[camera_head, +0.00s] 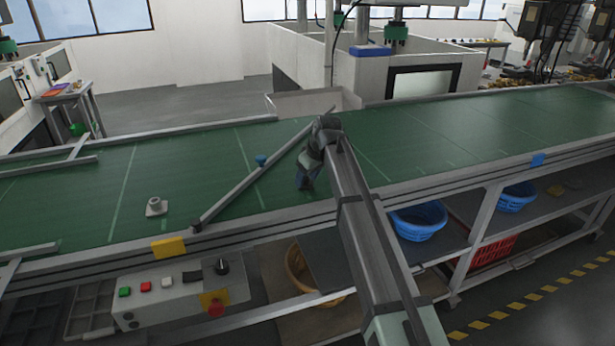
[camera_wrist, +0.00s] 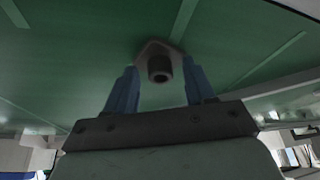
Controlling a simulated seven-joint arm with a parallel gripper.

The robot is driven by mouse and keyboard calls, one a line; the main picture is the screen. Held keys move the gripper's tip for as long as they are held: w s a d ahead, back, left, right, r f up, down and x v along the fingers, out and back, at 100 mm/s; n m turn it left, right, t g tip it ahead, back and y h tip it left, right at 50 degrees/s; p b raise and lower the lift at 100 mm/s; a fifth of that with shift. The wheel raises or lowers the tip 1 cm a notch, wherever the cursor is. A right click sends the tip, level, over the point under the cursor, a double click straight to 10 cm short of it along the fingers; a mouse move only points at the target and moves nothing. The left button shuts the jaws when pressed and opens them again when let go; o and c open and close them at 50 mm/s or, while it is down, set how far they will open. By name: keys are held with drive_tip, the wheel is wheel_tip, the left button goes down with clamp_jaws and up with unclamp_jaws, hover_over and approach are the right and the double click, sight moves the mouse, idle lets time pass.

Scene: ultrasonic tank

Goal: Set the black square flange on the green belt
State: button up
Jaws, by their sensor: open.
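A dark square flange (camera_wrist: 159,72) with a round hub shows in the wrist view, just beyond and between the blue fingertips of my gripper (camera_wrist: 160,80). The green belt (camera_wrist: 80,60) is directly behind it. The flange appears to be on the belt, though contact is hard to judge. My gripper (camera_head: 306,182) is open, pointing down low over the middle of the green belt (camera_head: 85,197) in the head view. The dark flange is not clearly seen there, hidden by the gripper.
A lighter grey flange (camera_head: 156,207) stands on the belt to the left. The belt to the right is clear. A control box (camera_head: 180,290) hangs at the front.

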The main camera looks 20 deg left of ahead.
drive_tip(key=v, duration=1.2)
drive_tip(key=shift+r, duration=0.15)
drive_tip(key=shift+o, duration=0.2)
idle(2.0)
